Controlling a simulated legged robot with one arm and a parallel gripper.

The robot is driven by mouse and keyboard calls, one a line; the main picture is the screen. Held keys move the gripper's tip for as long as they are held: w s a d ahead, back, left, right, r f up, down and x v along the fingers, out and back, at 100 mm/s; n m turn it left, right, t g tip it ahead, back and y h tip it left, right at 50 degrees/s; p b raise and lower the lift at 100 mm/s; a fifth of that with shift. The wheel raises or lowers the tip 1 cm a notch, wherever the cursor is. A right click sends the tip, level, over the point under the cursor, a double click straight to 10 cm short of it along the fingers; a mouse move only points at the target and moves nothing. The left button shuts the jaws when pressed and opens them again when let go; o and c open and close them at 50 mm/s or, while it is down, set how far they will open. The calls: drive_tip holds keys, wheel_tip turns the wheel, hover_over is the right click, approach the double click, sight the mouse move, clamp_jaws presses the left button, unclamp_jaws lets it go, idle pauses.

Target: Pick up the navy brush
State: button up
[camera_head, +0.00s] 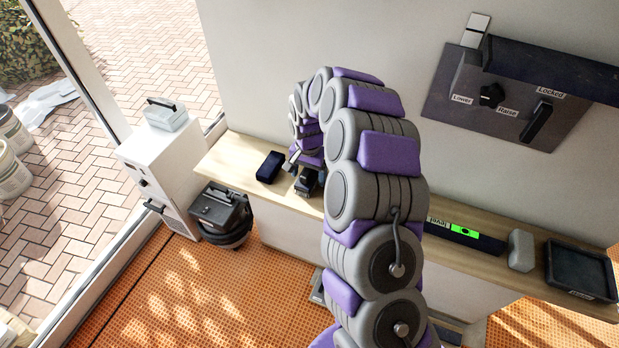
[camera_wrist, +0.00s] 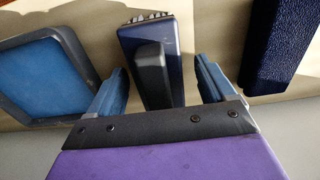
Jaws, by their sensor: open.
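The navy brush (camera_wrist: 175,42) lies on the wooden shelf in the wrist view, with a dark grey handle block on top and a striped bristle edge at its far end. My gripper (camera_wrist: 162,88) is open, with one blue fingertip on each side of the brush. A gap shows on both sides near the fingertips; whether they touch it lower down I cannot tell. In the head view my gripper (camera_head: 304,172) is over the left part of the shelf, and the brush there is hard to tell from the fingers.
A dark navy textured block (camera_wrist: 282,42) lies right of the brush, and a blue grey-rimmed tray (camera_wrist: 45,80) left of it. The shelf (camera_head: 228,158) also holds a level (camera_head: 465,236), a grey block (camera_head: 520,250) and a black tray (camera_head: 580,270). A wall panel (camera_head: 500,112) is above.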

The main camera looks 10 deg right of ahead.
drive_tip(key=shift+a+r, duration=0.1)
drive_tip(key=shift+a, duration=0.35)
drive_tip(key=shift+c, duration=1.1)
drive_tip(key=shift+d, duration=0.7)
drive_tip(key=c, duration=0.4)
drive_tip(key=shift+d, duration=0.1)
drive_tip(key=c, duration=0.3)
drive_tip(key=shift+c, duration=0.9)
drive_tip(key=shift+a, duration=0.65)
drive_tip(key=shift+c, duration=0.2)
drive_tip(key=shift+d+r, duration=0.35)
drive_tip(key=shift+r, duration=0.25)
drive_tip(key=shift+d+r+p, duration=0.15)
drive_tip(key=shift+r+p, duration=0.15)
drive_tip(key=shift+r, duration=0.6)
drive_tip(key=shift+s+r, duration=0.15)
drive_tip(key=shift+r, duration=0.2)
drive_tip(key=s+d+r+p, duration=0.1)
drive_tip(key=s+d, duration=0.1)
drive_tip(key=s, duration=1.3)
drive_tip(key=shift+s, duration=0.25)
drive_tip(key=shift+d+r, duration=0.1)
